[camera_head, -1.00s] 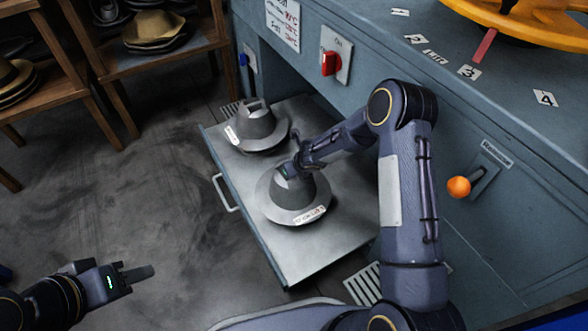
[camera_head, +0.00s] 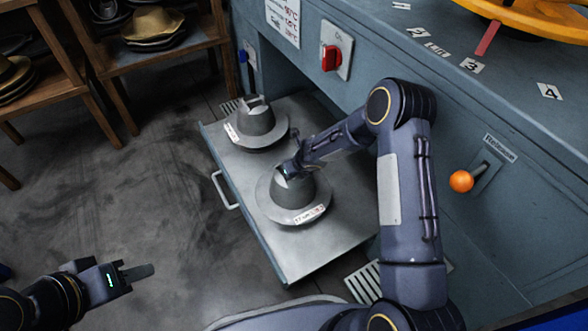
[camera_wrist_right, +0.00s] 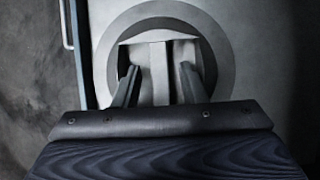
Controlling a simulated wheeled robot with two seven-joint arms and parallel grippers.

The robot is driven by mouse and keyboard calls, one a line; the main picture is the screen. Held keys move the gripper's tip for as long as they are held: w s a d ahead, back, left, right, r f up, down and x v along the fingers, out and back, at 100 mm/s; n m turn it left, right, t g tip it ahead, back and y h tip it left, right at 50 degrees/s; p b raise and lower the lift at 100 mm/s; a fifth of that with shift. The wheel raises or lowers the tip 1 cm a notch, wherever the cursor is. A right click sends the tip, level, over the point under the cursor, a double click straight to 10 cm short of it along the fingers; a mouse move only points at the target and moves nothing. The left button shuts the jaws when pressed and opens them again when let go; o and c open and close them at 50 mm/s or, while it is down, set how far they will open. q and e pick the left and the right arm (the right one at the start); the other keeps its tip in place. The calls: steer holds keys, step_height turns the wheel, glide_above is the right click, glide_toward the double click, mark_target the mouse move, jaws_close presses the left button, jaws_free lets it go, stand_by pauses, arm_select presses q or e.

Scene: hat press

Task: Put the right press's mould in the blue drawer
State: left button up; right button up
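The near grey hat-shaped mould (camera_head: 290,208) stands upright in the pulled-out drawer (camera_head: 330,255), with a white label on its brim. My right gripper (camera_head: 288,171) is over its crown. In the right wrist view, its fingers (camera_wrist_right: 157,84) are open on either side of the mould's upright handle bar (camera_wrist_right: 159,70), with a gap showing on both sides. A second grey mould (camera_head: 258,125) stands behind it in the same drawer. My left gripper (camera_head: 137,272) is over the floor at the lower left, away from the drawer. Its fingers overlap, so their opening is hidden.
The blue-grey cabinet (camera_head: 450,110) rises behind and right of the drawer, with a red switch (camera_head: 331,58) and an orange-knobbed lever (camera_head: 461,181). Wooden shelves (camera_head: 95,70) with hats stand at the upper left. The floor left of the drawer is clear.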

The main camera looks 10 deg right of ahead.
steer(key=p+v, duration=0.3)
steer(key=v, duration=0.9)
steer(key=shift+r, duration=0.1)
